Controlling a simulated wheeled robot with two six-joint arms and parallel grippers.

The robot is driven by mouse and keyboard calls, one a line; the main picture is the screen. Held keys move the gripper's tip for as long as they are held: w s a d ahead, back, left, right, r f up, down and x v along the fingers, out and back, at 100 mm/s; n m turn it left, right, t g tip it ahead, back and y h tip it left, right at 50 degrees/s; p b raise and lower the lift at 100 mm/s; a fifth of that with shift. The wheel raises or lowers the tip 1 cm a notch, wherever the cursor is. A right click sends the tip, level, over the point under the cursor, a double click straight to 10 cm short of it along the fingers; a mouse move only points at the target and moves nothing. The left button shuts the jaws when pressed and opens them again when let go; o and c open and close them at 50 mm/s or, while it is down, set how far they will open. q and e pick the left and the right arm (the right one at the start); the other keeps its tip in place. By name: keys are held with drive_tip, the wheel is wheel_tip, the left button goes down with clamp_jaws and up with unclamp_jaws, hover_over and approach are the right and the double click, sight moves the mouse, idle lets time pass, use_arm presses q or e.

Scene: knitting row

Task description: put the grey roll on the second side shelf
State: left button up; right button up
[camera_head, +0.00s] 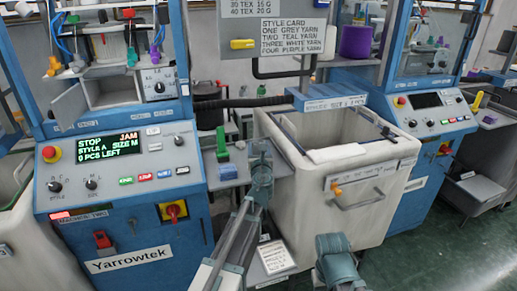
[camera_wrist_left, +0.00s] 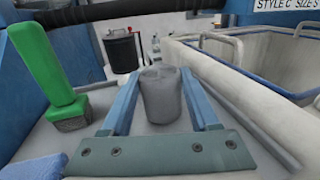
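The grey roll (camera_wrist_left: 160,95) stands upright on a pale grey side shelf (camera_wrist_left: 50,140) in the left wrist view. My left gripper (camera_wrist_left: 163,100) has one finger on each side of the roll, with a visible gap at both sides. It is open around the roll. In the head view my left gripper (camera_head: 261,160) reaches over the side shelf (camera_head: 223,172) beside the left machine, and the roll cannot be clearly told from it there. Another grey shelf (camera_head: 492,121) lies right of the right-hand machine.
A green-handled tool (camera_wrist_left: 45,75) stands left of the roll. A dark pot (camera_wrist_left: 121,50) is behind. A large off-white bin (camera_head: 325,185) stands close on the right. The left machine (camera_head: 120,165) shows a jam message; the right machine (camera_head: 430,115) is beyond the bin.

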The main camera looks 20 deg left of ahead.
use_arm(q)
drive_tip(key=o, duration=0.5)
drive_tip(key=shift+c, duration=0.2)
drive_tip(key=shift+r, duration=0.1)
drive_tip(key=shift+r, duration=0.1)
drive_tip(key=v, duration=1.2)
